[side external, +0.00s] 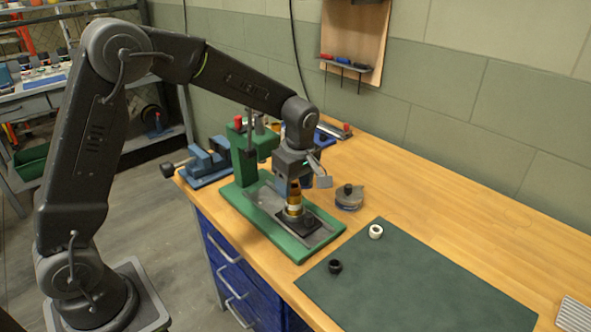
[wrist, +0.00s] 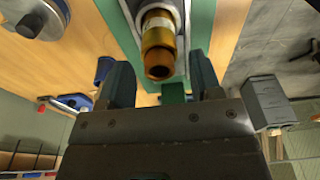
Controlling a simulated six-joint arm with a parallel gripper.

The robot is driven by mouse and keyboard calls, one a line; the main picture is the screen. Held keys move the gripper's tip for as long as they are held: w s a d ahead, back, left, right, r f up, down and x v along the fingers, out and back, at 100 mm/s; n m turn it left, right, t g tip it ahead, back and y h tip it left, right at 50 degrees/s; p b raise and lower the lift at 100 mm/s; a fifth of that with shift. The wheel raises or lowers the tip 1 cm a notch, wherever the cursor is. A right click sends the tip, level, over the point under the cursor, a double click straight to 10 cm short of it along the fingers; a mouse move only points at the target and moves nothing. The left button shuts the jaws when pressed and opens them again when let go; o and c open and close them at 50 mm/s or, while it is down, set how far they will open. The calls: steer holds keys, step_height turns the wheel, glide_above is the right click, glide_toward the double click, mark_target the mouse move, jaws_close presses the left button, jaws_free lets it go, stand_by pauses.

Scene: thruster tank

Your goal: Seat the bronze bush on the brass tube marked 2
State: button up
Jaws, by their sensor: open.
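The bronze bush (wrist: 159,63) shows in the wrist view as an orange-brown collar with a dark open bore. It sits at the end of the brass tube (wrist: 158,20), in line with it; I cannot tell how far down it is. In the side view the tube (side external: 293,209) stands upright on a dark block, with the bush (side external: 294,190) at its top. No number is readable. My gripper (side external: 297,183) is just above them, pointing down. In the wrist view its open fingers (wrist: 161,78) stand apart on either side of the bush, with gaps showing.
The block rests on a green base plate (side external: 250,209) with a green post. A green mat (side external: 420,275) holds a black ring (side external: 335,267) and a white ring (side external: 376,231). A blue vise (side external: 208,160) stands left.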

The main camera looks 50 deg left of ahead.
step_height(320, 180, up, 14)
steer(key=d, duration=0.1)
steer(key=shift+d+f, duration=0.25)
steer(key=shift+d, duration=0.1)
steer(key=s+r+m+t, duration=0.35)
steer(key=s+m, duration=0.45)
steer(key=s, duration=0.4)
steer(key=s+f+m+t+h, duration=0.1)
steer(key=s+f+m, duration=0.3)
steer(key=s+m, duration=0.6)
steer(key=shift+s+d+t, duration=0.3)
steer(key=shift+s+t, duration=0.25)
steer(key=shift+s, duration=0.3)
